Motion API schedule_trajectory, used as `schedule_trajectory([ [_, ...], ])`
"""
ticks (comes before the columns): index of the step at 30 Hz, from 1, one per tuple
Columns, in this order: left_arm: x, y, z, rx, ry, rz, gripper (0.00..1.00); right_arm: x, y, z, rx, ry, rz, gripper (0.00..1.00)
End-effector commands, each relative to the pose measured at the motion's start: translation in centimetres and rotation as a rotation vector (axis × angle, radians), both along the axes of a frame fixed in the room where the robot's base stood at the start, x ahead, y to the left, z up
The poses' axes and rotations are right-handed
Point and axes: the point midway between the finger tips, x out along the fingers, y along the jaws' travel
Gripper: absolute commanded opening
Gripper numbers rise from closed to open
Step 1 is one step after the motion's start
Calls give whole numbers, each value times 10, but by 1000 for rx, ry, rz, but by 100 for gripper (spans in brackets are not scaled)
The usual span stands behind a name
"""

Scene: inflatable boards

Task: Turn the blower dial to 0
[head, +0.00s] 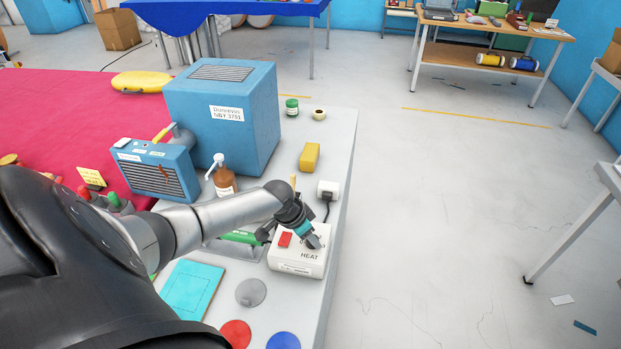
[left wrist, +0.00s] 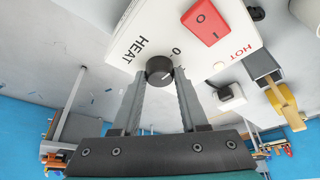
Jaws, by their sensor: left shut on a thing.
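The blower's control box (head: 290,263) is white, with a red switch (head: 285,240) and the word HEAT on it. It stands on the light grey table near its right edge. In the left wrist view the black round dial (left wrist: 158,66) sits at the box's edge, beside the printed HEAT and a 0 mark. My left gripper (head: 313,241) is at the box, its two fingers shut on the dial from either side. In the head view the gripper mostly hides the dial. The dial's exact setting is hard to read. My right gripper is in neither view.
A white plug (head: 328,190) with a black cord and a yellow block (head: 309,156) lie behind the box. A brown pump bottle (head: 224,181) and a blue heater-like unit (head: 160,172) stand to the left. Coloured discs (head: 284,341) lie in front.

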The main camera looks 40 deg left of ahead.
Motion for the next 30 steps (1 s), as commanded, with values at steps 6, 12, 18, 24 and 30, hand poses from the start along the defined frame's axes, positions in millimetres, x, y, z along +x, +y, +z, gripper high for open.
schedule_trajectory([
  [6,1,-1,0,-2,-1,1,44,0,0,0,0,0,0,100],
  [12,0,0,0,-1,-1,0,67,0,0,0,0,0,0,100],
  [18,0,0,0,-1,-1,0,73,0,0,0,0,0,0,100],
  [24,-1,1,4,0,0,-1,73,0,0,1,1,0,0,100],
  [30,-10,3,25,3,0,-3,73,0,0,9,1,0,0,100],
])
